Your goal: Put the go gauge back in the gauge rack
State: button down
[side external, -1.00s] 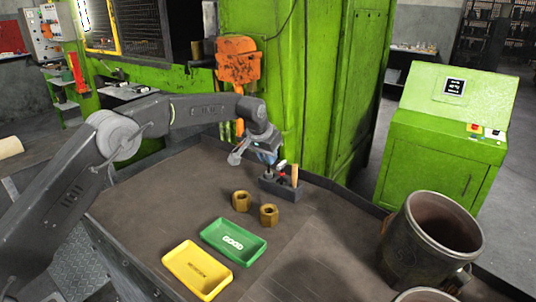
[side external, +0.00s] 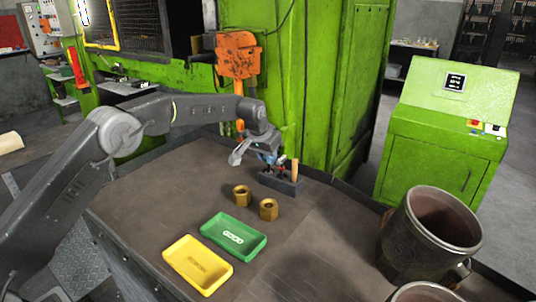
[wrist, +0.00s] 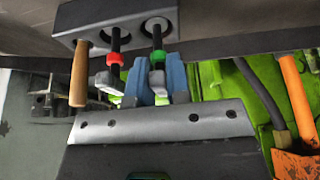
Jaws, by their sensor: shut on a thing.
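The gauge rack (side external: 281,185) is a dark block on the bench in the side view. It also shows at the top of the wrist view (wrist: 88,22). The go gauge, taken to be the green-ringed one (wrist: 158,58), has a pale grey handle and a black shaft. My gripper (wrist: 157,84) has its blue fingers shut on the grey handle. The black shaft reaches into the rack's end hole; how deep is hidden. A red-ringed gauge (wrist: 114,60) and a wooden-handled tool (wrist: 79,75) stand in the other holes. In the side view my gripper (side external: 269,158) is just above the rack.
Two brass hex nuts (side external: 241,196) (side external: 268,209) stand in front of the rack. A green GOOD tray (side external: 233,237) and a yellow tray (side external: 197,266) lie nearer. The green press (side external: 340,90) stands close behind.

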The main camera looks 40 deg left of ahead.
jog(key=shift+f, duration=0.1)
dwell(0.3)
jog(key=c, duration=1)
grip_release()
jog(key=shift+w+r+v, duration=0.1)
jog(key=shift+w+v, duration=0.1)
jog(key=shift+v, duration=1.45)
jog(key=shift+w+r+v, duration=0.1)
jog(key=shift+w+v, duration=0.1)
jog(key=shift+v, duration=1.4)
jog(key=shift+w+r+v, duration=0.1)
jog(key=shift+w+v, duration=0.05)
jog(key=shift+v, duration=1.5)
jog(key=shift+f, duration=0.1)
